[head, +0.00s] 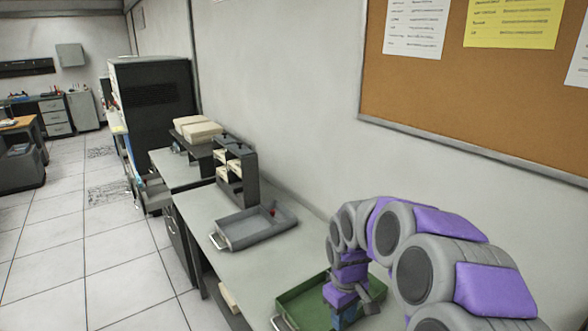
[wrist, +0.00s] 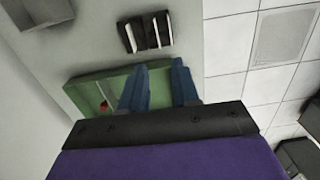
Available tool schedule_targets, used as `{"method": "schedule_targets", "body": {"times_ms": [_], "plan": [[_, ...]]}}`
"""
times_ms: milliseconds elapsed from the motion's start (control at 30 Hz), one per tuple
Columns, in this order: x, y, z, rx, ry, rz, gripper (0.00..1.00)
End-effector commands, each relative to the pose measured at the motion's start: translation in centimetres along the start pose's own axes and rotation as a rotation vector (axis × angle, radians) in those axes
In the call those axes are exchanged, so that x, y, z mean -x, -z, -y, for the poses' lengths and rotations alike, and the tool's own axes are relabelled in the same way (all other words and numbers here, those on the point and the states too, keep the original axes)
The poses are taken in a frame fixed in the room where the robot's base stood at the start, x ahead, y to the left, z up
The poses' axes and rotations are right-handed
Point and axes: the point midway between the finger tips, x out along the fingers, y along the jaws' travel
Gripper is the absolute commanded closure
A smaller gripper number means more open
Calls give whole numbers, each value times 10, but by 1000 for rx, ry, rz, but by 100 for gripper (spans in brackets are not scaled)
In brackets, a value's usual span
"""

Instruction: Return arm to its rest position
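My arm (head: 405,260), purple and grey, arches over the right part of the desk in the head view. My gripper (head: 345,312) points down over the green tray (head: 300,300), and the arm hides part of that tray. In the wrist view, the two blue fingers of my gripper (wrist: 160,80) are spread apart with nothing seen between them. The green tray (wrist: 85,92) lies below them, with a small red item (wrist: 103,106) in it. I cannot tell whether the fingers touch the tray.
A grey tray (head: 240,239) with a small red thing lies farther along the desk (head: 190,205). A black card rack (head: 250,182) stands behind it. The wrist view shows a dark holder with white cards (wrist: 145,32). A wall with a corkboard (head: 450,95) bounds the right; tiled floor (head: 90,260) lies left.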

Motion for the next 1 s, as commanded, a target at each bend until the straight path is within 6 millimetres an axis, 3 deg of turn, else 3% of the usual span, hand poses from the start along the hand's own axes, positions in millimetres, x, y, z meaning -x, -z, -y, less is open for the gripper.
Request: {"method": "schedule_targets", "body": {"times_ms": [233, 500, 1000], "plan": [[27, -46, 34, -67, 15, 3, 70], [43, -104, 71, -163, 27, 28, 70], [46, -215, 134, -401, 38, 76, 70]]}}
